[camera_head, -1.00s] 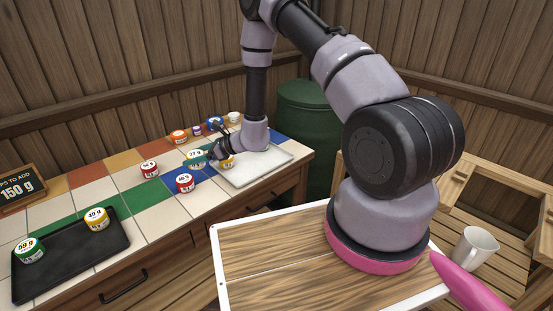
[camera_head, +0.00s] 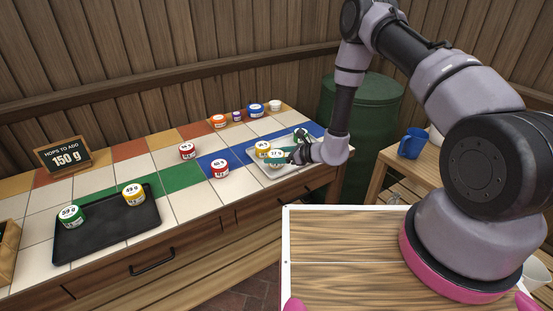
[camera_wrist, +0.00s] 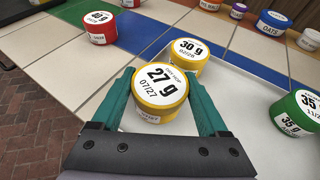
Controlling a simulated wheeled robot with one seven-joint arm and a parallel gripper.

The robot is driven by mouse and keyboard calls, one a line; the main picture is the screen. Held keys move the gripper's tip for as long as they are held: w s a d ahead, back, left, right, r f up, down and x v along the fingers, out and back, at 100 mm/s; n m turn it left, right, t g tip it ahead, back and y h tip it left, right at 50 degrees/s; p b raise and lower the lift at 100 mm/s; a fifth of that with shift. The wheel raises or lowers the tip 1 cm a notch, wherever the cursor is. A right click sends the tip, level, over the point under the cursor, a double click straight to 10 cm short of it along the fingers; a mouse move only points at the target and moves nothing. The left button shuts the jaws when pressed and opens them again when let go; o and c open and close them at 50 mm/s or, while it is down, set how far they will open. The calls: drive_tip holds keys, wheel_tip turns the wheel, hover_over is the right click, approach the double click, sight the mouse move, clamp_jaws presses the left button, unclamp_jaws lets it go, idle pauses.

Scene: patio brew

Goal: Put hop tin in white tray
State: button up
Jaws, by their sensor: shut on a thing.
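My gripper (camera_wrist: 158,110) has teal fingers shut on a yellow tin marked 27 g (camera_wrist: 160,90), one finger on each side. The held tin (camera_head: 277,157) is at the white tray (camera_head: 262,171), over its near part; I cannot tell whether it touches the tray floor. Another yellow tin, marked 30 g (camera_wrist: 188,57), stands in the tray just behind the held one, and shows in the head view (camera_head: 263,148). A green-sided tin marked 35 g (camera_wrist: 298,117) is at the right in the wrist view. My fingers partly hide the tray in the head view.
Red tins (camera_head: 219,168) (camera_head: 187,151) stand on the tiled counter left of the tray. A dark tray (camera_head: 105,232) holds green and yellow tins. A sign (camera_head: 64,156) reads 150 g. Several small tins (camera_head: 256,110) line the back. A blue mug (camera_head: 411,143) stands at right.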

drive_tip(key=shift+f, duration=0.65)
drive_tip(key=shift+f, duration=0.1)
drive_tip(key=o, duration=1.2)
drive_tip(key=shift+o, duration=0.2)
